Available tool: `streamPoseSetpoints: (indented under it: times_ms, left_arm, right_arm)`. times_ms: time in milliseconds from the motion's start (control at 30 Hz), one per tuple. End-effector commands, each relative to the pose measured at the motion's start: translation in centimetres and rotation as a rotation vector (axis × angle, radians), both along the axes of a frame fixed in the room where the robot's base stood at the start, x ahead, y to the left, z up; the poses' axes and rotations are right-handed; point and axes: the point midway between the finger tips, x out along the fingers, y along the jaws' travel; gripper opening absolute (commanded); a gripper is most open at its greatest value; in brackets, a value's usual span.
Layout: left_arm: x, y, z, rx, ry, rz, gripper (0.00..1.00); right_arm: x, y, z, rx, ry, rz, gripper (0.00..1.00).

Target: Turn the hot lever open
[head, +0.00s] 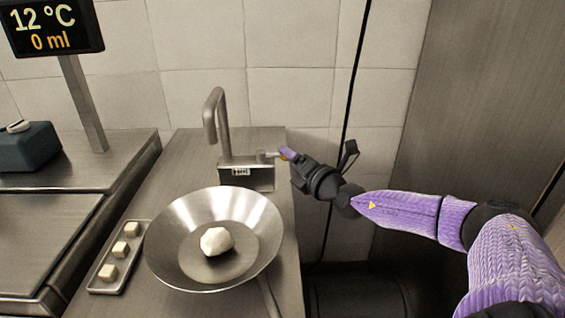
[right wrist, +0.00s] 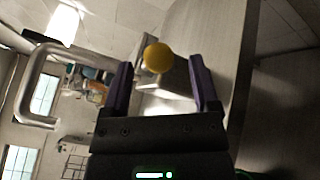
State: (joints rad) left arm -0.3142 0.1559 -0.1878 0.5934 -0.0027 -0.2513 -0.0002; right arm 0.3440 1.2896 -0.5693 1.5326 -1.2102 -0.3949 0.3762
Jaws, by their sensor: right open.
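A metal tap with a tall curved spout (head: 214,112) stands at the back of the counter. A short lever (head: 266,155) sticks out from the right side of its base. My right gripper (head: 287,153) is at that lever's outer end. The tap spout (right wrist: 34,92) shows at the left there. No hot marking is readable on the lever. My left gripper is out of view.
A wide metal pan (head: 165,250) holding a white lump (head: 216,241) stands in front of the tap. A tray (head: 103,286) with white cubes lies left of it. A display (head: 52,27) reads 12 °C and 0 ml. A tiled wall (head: 290,50) is behind.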

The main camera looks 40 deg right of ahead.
Motion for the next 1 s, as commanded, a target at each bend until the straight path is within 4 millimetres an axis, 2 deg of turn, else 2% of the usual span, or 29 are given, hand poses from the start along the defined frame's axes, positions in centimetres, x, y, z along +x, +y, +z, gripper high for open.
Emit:
streamPoseSetpoints:
  times_ms: [200, 567, 900, 933, 1000]
  left_arm:
    - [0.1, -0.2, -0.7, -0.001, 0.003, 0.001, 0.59]
    - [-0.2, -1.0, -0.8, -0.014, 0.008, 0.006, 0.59]
    - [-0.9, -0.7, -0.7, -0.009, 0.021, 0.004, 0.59]
    - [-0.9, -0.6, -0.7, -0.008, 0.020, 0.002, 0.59]
    - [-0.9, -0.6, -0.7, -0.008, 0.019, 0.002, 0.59]
  right_arm:
    - [2.4, -0.3, 0.0, 0.000, -0.001, 0.000, 0.77]
    - [2.8, -0.3, 0.1, -0.001, 0.002, 0.001, 0.75]
    - [2.8, -0.3, 0.0, -0.001, 0.001, 0.000, 0.03]
    - [2.8, -0.3, 0.0, -0.001, 0.001, 0.000, 0.00]
    - [2.8, -0.3, 0.0, -0.001, 0.001, 0.000, 0.00]
